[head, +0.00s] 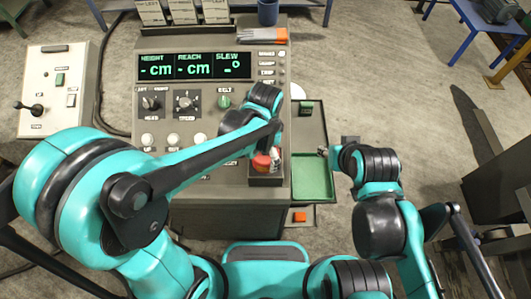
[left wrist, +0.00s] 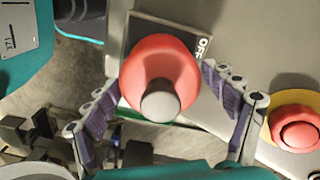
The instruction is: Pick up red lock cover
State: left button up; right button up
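The red lock cover (left wrist: 160,75) is a round red piece with a grey knob, beside an "OFF" label in the left wrist view. In the head view red shows (head: 261,163) at the console's lower right corner, partly hidden by my left arm. My left gripper (left wrist: 168,108) is open, with one finger on each side of the cover. The fingers look apart from it; whether either touches is hard to tell. My right gripper (head: 326,151) is beside the green tray at right, small and unclear.
A red button on a yellow base (left wrist: 296,130) is close to the right finger. The console (head: 225,90) has displays and knobs. A green-lined tray (head: 313,190) adjoins its right side. A switch box (head: 60,88) is at left.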

pick_arm(q)
jog(key=c, duration=0.7)
jog(key=shift+c, duration=0.2)
